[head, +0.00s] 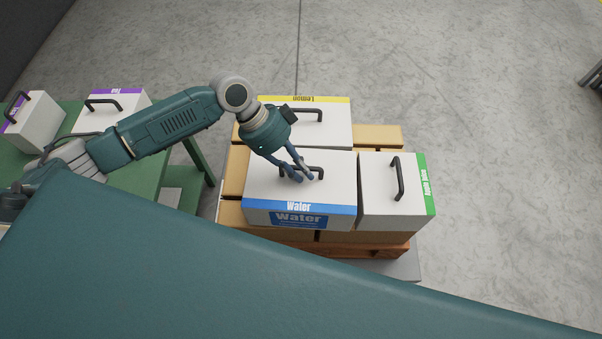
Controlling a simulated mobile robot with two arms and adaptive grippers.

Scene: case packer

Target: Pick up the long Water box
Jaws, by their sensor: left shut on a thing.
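The long Water box (262,187) is white with a blue band and "Water" lettering on its near edge and front face. It sits on top of a stack of cardboard boxes on a pallet. A dark handle (318,168) stands on its top. My left gripper (303,178) is at this handle, pointing down, its fingers shut on it and covering part of it. The box appears level and I cannot see a gap beneath it. My right gripper is not in view.
A Lemon box (335,130) with a yellow band stands behind the Water box. An Apple Juice box (380,205) with a green end stands to its right. A green table (150,180) at left carries two white boxes with purple bands. The grey floor at right is mostly clear.

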